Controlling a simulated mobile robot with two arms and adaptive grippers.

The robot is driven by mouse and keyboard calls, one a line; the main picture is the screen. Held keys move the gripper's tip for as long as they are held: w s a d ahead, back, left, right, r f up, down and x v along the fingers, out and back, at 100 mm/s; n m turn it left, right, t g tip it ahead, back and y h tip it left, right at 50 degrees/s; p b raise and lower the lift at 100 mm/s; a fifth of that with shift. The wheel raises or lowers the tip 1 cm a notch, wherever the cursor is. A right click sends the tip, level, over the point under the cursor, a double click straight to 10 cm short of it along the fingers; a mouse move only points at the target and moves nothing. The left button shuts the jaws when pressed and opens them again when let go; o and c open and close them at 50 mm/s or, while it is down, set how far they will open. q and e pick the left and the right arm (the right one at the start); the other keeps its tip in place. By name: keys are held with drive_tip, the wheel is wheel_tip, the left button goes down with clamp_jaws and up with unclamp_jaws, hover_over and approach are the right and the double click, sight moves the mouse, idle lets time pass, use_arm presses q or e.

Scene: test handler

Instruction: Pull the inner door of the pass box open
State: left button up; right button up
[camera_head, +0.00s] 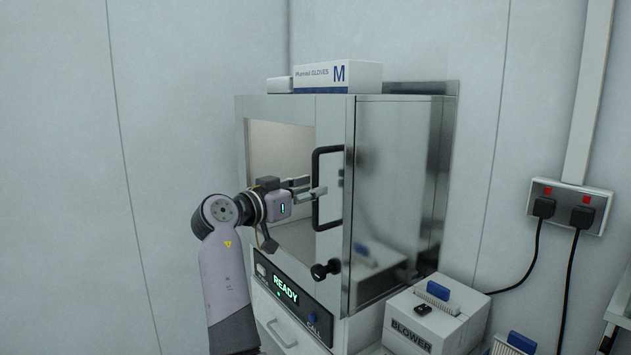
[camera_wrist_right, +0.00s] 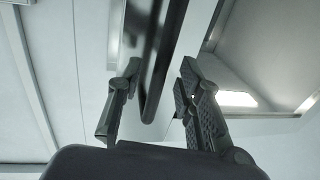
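The pass box (camera_head: 400,170) is a steel cabinet against the wall. Its inner door (camera_head: 334,110) has a steel frame and a window, and looks shut. A black bar handle (camera_head: 328,150) stands upright on the door's right side. A black knob (camera_head: 325,270) sits below it. My right gripper (camera_head: 310,189) is at the handle's middle height, with its fingers spread. In the right wrist view the handle (camera_wrist_right: 162,60) runs between the two open fingers (camera_wrist_right: 160,100), with visible gaps on both sides. My left gripper is not in view.
A glove box (camera_head: 337,76) lies on top of the pass box. A READY panel (camera_head: 285,290) is below the door. A white BLOWER box (camera_head: 435,315) stands at the lower right. Wall sockets with black cables (camera_head: 569,206) are at the right.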

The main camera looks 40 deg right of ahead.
drive_tip(key=shift+w+d, duration=0.1)
drive_tip(key=shift+d, duration=1.1)
drive_tip(key=shift+c, duration=0.5)
clamp_jaws()
